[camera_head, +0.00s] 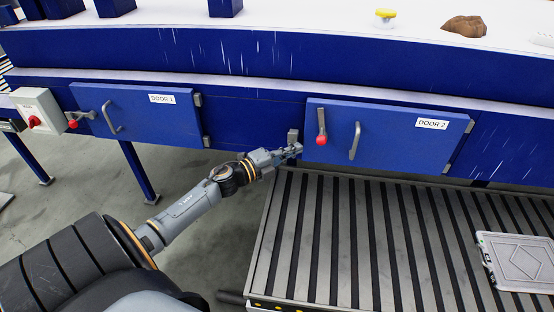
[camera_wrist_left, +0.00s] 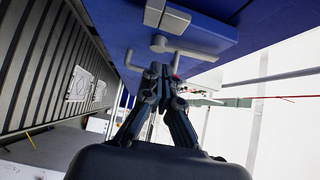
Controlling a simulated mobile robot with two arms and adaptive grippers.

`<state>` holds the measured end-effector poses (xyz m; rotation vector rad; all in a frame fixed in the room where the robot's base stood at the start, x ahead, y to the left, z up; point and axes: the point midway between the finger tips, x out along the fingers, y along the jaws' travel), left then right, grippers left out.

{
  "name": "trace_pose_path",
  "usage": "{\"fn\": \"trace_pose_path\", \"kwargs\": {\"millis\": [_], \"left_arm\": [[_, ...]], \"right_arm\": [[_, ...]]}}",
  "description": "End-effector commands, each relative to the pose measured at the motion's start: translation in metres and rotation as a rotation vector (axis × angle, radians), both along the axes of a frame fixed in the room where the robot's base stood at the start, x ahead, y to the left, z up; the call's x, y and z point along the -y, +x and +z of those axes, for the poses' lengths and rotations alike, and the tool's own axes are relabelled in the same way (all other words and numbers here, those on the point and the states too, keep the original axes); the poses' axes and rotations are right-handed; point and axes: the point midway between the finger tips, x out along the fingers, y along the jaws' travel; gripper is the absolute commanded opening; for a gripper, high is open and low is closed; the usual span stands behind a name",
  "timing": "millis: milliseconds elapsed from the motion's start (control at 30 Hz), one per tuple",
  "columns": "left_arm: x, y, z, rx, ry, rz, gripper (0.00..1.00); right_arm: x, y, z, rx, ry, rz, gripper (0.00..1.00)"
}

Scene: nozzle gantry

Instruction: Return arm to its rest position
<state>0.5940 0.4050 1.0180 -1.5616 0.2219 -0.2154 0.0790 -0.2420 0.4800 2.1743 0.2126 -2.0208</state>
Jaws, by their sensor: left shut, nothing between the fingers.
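My left arm reaches in from the lower left of the head view. Its gripper (camera_head: 292,151) is at the left edge of the blue DOOR 2 panel (camera_head: 385,128), just below and left of the latch with a red knob (camera_head: 322,140). In the left wrist view the gripper's fingers (camera_wrist_left: 159,72) come together and are shut with nothing between them. The grey latch piece (camera_wrist_left: 159,43) shows just past the fingertips; I cannot tell whether they touch it. DOOR 2 looks shut. My right gripper is in neither view.
Open floor (camera_head: 85,170) shows at the left.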

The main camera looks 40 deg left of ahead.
Motion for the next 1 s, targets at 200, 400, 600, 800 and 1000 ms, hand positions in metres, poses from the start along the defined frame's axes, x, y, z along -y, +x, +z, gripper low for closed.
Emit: {"fn": "trace_pose_path", "kwargs": {"millis": [200, 400, 600, 800, 1000], "left_arm": [[-0.007, -0.035, -0.003, -0.003, 0.002, -0.003, 0.0], [-0.012, -0.052, -0.001, -0.001, 0.0, -0.002, 0.0], [-0.012, -0.055, 0.001, 0.0, 0.0, -0.002, 0.0], [-0.009, -0.056, -0.003, -0.009, -0.045, 0.039, 0.0], [0.006, -0.069, -0.025, -0.098, -0.306, 0.28, 0.0]], "right_arm": [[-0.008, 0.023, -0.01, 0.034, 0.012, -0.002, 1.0], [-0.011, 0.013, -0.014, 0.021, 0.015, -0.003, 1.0], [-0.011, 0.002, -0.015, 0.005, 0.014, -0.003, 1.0], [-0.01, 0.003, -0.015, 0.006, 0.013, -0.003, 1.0], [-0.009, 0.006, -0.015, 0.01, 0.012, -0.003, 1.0]]}}
